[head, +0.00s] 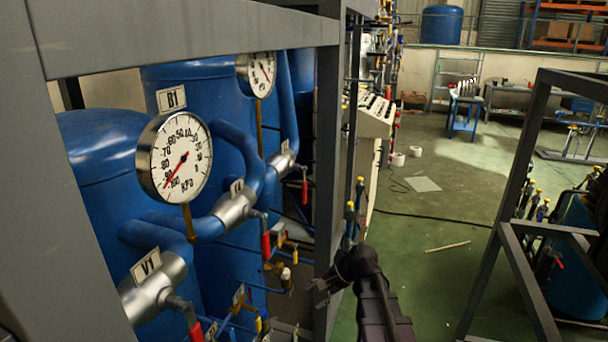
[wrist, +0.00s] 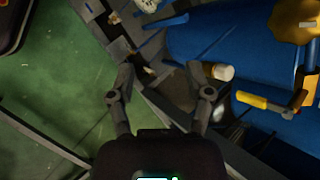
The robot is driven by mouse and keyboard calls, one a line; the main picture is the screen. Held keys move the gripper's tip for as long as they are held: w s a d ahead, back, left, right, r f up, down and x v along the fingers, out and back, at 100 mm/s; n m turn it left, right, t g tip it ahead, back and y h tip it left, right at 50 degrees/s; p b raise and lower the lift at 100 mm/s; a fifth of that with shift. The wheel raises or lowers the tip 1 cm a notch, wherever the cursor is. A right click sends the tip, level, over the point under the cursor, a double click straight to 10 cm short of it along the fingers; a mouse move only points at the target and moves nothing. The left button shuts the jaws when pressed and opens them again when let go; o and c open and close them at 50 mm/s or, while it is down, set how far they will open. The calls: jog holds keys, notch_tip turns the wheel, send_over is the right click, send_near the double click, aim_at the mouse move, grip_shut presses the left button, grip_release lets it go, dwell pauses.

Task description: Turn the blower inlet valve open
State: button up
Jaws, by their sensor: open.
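My gripper (wrist: 166,84) is open and empty, its two dark fingers apart in the wrist view. In the head view my gripper (head: 322,294) is beside the grey frame post at lower centre. Several valves show on the blue pipework to its left: the V1 valve (head: 150,295) with a red handle, another labelled valve (head: 236,208) with a red handle, and a further red-handled valve (head: 283,163). I cannot tell which one is the blower inlet valve. A yellow-handled valve (wrist: 265,101) lies right of my gripper in the wrist view, apart from the fingers.
The grey frame post (head: 340,130) and top beam (head: 190,35) stand before the blue tanks (head: 100,150). A gauge (head: 174,157) hangs at the left. Another dark frame (head: 500,215) stands at the right. The green floor (head: 425,280) between is mostly clear.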

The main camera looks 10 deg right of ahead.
jog(key=w+d+r+m+t+y+p, duration=0.1)
jog(key=w+d+r+m+y+p, duration=0.15)
jog(key=r, duration=0.35)
jog(key=w+d+r+m+t+y+p, duration=0.2)
jog(key=w+r+m+p, duration=0.15)
jog(key=r, duration=0.35)
jog(key=m+t+y+p, duration=0.3)
jog(key=m+t+p, duration=0.1)
jog(key=m, duration=0.4)
send_near(306, 187)
jog(key=v, duration=0.3)
jog(key=shift+w+d+f, duration=0.1)
jog(key=shift+d+f, duration=0.05)
jog(key=shift+f, duration=0.1)
jog(key=shift+x, duration=6.85)
jog(key=shift+r, duration=0.15)
grip_shut()
